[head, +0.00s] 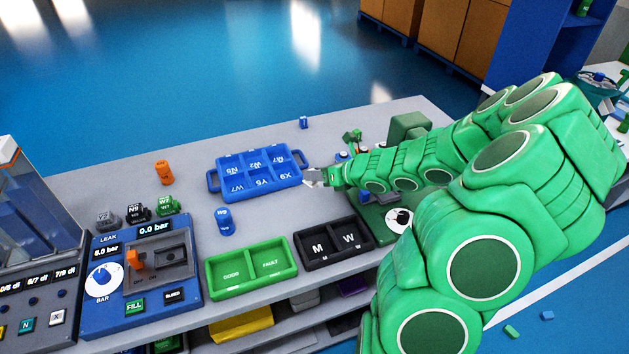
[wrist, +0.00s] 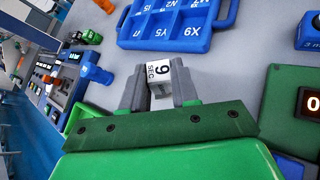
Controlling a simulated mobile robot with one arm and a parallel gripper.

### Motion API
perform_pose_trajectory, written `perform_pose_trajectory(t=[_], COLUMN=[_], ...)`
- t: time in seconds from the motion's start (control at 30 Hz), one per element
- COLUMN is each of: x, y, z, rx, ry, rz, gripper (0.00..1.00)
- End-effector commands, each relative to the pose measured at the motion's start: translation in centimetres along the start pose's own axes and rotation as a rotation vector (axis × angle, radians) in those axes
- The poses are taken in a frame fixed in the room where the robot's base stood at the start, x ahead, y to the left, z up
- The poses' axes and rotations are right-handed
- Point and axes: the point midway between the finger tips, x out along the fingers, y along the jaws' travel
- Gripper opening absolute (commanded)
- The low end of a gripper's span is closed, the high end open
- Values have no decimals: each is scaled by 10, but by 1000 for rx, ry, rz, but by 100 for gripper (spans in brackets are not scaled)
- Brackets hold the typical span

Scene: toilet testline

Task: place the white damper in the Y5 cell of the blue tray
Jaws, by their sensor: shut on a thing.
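The white damper (wrist: 160,72), marked "9 SEC", is between the fingers of my gripper (wrist: 159,84) in the wrist view. My gripper is shut on it. In the head view my gripper (head: 316,178) is just right of the blue tray (head: 212,183), and the damper shows there only as a small pale shape. The tray has two rows of labelled cells.
The green GOOD/FAULT tray (head: 250,290) and black M/W tray (head: 333,264) lie in front. A green fixture (head: 408,127) stands behind my arm.

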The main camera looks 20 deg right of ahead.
Motion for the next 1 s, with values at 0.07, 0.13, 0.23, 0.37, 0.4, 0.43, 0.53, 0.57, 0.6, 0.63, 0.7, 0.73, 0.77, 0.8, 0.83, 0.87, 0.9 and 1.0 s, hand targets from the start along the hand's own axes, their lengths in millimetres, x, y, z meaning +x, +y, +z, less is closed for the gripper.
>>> perform_pose_trajectory(t=[0.07, 0.13, 0.23, 0.37, 0.4, 0.43, 0.53, 0.57, 0.6, 0.63, 0.7, 0.73, 0.77, 0.8, 0.83, 0.87, 0.9, 1.0], x=[0, 3, 11, 25, 30, 32, 40, 43, 45, 47, 50, 51, 52, 53, 54, 56, 58, 69], y=[4, 10, 24, 49, 57, 62, 79, 84, 90, 94, 101, 103, 105, 107, 108, 108, 107, 100], z=[4, 6, 11, 19, 22, 24, 29, 31, 33, 34, 36, 37, 37, 38, 38, 38, 39, 41], rx=[-11, -32, -86, -184, -215, -238, -311, -330, -353, -368, -396, -406, -414, -423, -428, -432, -434, -436], ry=[2, 7, 19, 33, 36, 38, 47, 49, 50, 50, 51, 51, 51, 52, 53, 53, 54, 55], rz=[3, 10, 25, 55, 64, 70, 86, 91, 97, 101, 109, 111, 114, 116, 117, 118, 118, 116], gripper=[0, 0, 0, 0, 0, 0, 0, 0, 0, 0, 0, 0, 0, 0, 0, 0, 0, 0])
